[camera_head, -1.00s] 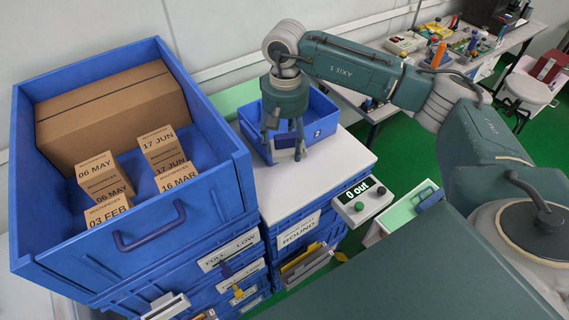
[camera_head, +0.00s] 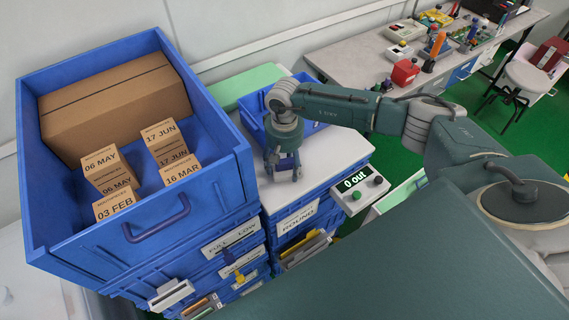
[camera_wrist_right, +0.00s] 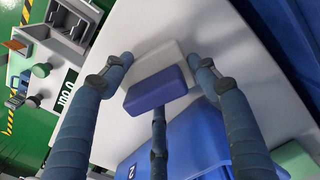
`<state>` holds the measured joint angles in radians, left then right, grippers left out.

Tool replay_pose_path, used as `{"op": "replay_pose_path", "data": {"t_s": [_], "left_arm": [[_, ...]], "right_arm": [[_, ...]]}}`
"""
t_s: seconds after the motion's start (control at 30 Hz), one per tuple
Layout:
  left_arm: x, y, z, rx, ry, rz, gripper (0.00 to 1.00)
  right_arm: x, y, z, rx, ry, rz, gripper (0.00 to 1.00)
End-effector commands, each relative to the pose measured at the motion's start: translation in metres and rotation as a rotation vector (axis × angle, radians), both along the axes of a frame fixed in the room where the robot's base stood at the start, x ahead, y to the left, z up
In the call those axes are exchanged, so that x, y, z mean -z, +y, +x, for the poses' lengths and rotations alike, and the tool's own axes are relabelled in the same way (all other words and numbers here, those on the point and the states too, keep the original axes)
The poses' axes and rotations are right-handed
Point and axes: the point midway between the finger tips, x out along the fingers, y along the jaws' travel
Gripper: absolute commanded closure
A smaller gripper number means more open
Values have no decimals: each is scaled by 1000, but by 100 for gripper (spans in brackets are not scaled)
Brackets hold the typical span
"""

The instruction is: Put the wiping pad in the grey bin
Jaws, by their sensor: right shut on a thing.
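My right gripper (camera_head: 284,174) is shut on a small block with a purple-blue top and a paler layer beneath, which I take to be the wiping pad (camera_wrist_right: 157,88). In the wrist view two fingers flank it and a third reaches it from below. The gripper is low over the white top (camera_head: 335,152), in front of a blue open bin (camera_head: 251,121); I cannot tell whether the pad touches the top. A grey open box (camera_wrist_right: 68,32) shows at the wrist view's upper left; I cannot tell if it is the grey bin. My left gripper is out of view.
A large blue crate (camera_head: 190,222) with brown cartons stands at the left, higher than the white top. A console (camera_head: 360,188) reading "0 out" sits at the white top's right edge. A bench (camera_head: 350,62) with handheld devices is at the back. Green floor lies between.

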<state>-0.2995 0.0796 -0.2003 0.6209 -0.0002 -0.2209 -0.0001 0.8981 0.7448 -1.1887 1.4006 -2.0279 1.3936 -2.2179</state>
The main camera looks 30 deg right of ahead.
Motion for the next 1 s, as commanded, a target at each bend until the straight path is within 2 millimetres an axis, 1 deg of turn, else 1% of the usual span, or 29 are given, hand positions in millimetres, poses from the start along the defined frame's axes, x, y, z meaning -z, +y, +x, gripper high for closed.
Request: {"op": "replay_pose_path", "data": {"t_s": [0.27, 0.3, 0.37, 0.63, 0.77, 0.8, 0.87, 1.0], "left_arm": [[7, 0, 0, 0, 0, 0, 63], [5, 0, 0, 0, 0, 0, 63], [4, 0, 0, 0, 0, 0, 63], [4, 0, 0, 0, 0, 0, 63], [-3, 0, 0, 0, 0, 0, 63], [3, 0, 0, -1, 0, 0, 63], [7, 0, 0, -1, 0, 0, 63], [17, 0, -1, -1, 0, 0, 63]], "right_arm": [[5, 0, 0, 0, -1, 0, 65], [3, 0, 0, 1, -1, 0, 33], [3, 0, 0, 1, 0, 0, 22], [2, 0, 0, 1, 0, 0, 22], [-4, 0, 0, 1, 0, 0, 22], [-6, -1, 2, 0, -3, 0, 22], [-15, -1, 2, -1, -6, -1, 22], [-44, -1, 3, -1, -7, 0, 22]]}}
